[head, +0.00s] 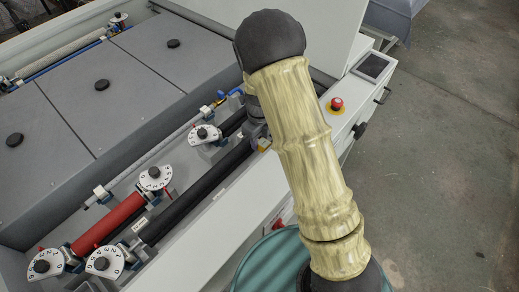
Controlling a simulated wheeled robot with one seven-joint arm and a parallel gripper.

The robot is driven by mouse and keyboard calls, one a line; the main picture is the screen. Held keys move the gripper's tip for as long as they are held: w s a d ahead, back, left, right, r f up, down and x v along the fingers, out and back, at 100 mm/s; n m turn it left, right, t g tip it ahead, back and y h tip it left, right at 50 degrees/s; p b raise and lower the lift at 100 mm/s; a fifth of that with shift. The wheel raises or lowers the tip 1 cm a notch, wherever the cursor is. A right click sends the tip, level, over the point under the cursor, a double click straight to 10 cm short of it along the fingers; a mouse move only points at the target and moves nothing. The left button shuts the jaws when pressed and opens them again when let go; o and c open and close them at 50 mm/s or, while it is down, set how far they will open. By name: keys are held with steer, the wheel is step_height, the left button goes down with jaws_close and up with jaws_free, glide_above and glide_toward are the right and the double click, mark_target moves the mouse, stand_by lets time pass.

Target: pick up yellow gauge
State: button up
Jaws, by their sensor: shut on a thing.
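My arm crosses the middle of the view and hides much of the machine's right end. My gripper (257,130) shows only in part, as a dark grey shape at the left edge of the arm, low over the machine's roller channel. A small yellow piece (264,145), which looks like the yellow gauge, shows right at its tip. My gripper is shut on it. The rest of the gauge and the fingers are hidden behind the arm.
White numbered dials (154,178) sit along the channel, with a red roller (107,222) and a black roller (195,195). A red emergency button (337,103) and a small dark screen (373,66) are on the right panel. Grey floor (450,150) is clear at right.

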step_height(320, 180, up, 11)
steer(key=b, duration=0.1)
steer(key=shift+f, duration=0.15)
stand_by(0.6)
